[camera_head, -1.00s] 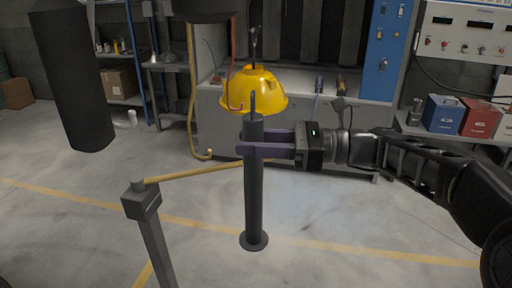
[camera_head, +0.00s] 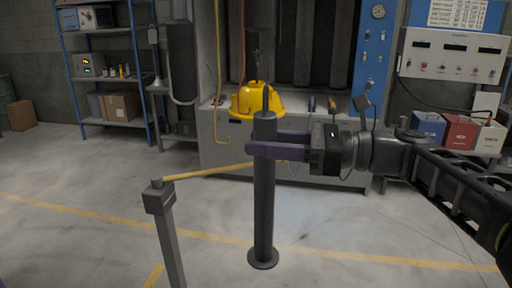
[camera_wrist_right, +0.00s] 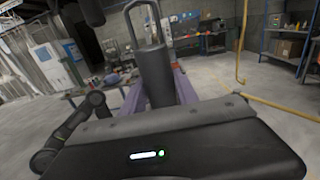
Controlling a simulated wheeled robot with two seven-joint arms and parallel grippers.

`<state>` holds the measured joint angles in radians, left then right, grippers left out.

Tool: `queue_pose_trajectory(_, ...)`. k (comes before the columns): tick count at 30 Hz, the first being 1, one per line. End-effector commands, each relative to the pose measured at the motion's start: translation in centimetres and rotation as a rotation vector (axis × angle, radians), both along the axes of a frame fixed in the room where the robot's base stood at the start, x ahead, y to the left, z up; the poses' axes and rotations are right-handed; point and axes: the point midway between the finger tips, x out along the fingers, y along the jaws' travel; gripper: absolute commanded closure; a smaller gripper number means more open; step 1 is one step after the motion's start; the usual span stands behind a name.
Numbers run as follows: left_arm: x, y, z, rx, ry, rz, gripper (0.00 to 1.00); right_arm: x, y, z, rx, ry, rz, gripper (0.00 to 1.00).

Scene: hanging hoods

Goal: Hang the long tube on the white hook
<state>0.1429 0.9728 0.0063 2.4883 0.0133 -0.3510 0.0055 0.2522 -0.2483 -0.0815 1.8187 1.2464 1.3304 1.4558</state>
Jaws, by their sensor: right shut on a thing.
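The long tube (camera_head: 264,205) is dark grey, with a wire loop at its top and a round flange at its bottom. It hangs upright in the head view, its flange low in the picture. My right gripper (camera_head: 262,148) is shut around its upper part with purple fingers, coming in from the right. In the right wrist view the tube (camera_wrist_right: 154,75) stands between the two fingers, its loop above. I cannot clearly make out a white hook now. An orange-red hook (camera_head: 240,70) and a yellow hook (camera_head: 219,85) hang behind the tube. My left gripper is not in view.
A yellow hood (camera_head: 240,103) hangs behind the tube's top. A dark cylinder (camera_head: 182,60) hangs to the left. A grey post (camera_head: 170,240) with a yellow bar (camera_head: 210,172) stands at the left front. A bench, blue shelf (camera_head: 105,75) and toolboxes (camera_head: 461,132) stand farther back.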

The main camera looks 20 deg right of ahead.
Motion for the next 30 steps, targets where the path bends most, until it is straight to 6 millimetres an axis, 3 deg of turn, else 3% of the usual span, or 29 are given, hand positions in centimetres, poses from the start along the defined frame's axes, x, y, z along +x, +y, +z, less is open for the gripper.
queue_pose_trajectory(17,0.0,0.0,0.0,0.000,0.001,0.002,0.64,0.3,-0.1,0.1,0.001,-0.003,-0.012,1.00)
queue_pose_trajectory(30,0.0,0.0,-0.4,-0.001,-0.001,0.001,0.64,1.4,1.7,-0.1,0.000,-0.004,-0.009,1.00)
